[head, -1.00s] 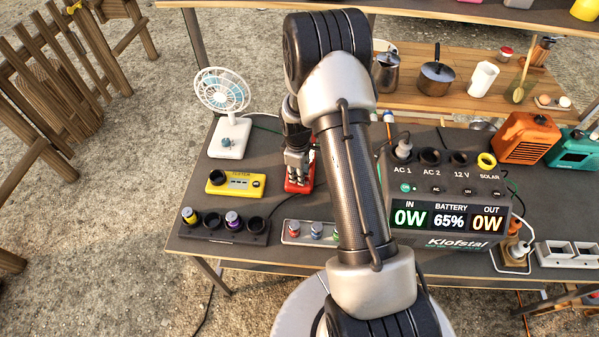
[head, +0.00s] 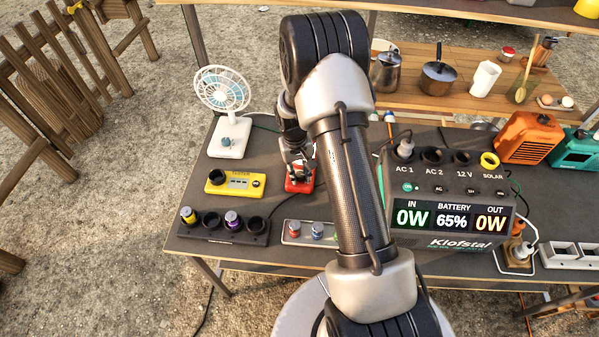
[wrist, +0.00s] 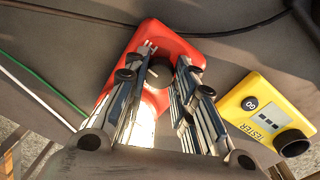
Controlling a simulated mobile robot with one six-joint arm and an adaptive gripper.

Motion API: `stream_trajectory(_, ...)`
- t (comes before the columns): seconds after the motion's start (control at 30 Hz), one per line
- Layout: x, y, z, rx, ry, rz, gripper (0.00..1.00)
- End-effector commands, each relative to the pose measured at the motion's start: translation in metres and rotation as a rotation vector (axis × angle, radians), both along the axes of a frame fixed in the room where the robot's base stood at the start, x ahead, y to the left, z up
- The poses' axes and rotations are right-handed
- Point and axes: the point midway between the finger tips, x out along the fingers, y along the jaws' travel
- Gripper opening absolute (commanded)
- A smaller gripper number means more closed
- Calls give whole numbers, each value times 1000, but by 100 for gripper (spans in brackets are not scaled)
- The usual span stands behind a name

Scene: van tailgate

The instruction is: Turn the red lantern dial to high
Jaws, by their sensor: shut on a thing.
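The red lantern (head: 291,186) lies on the dark table between the yellow tester and my arm. In the wrist view its red body (wrist: 176,46) fills the upper middle, with a dark round dial (wrist: 160,72) between the fingertips. My gripper (wrist: 164,60) is shut on the dial, one finger on each side of it. In the head view my gripper (head: 300,172) stands over the lantern and covers part of it. The dial's markings and pointer are hidden, so its setting cannot be read.
The yellow tester (head: 236,183) lies just left of the lantern, and a white fan (head: 229,135) stands behind it. A battery holder (head: 223,229) and a strip with coloured knobs (head: 310,233) are nearer the front. The power station (head: 450,195) stands to the right.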

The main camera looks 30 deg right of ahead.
Motion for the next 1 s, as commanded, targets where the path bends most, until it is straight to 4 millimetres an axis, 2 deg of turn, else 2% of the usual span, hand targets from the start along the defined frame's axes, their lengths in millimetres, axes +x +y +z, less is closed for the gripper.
stream_trajectory(0.2, 1, 0, 0, 0, -1, -180, 1)
stream_trajectory(0.5, 1, 0, 0, -1, -2, -346, 1)
stream_trajectory(1.0, 1, 0, 0, 0, -1, -414, 1)
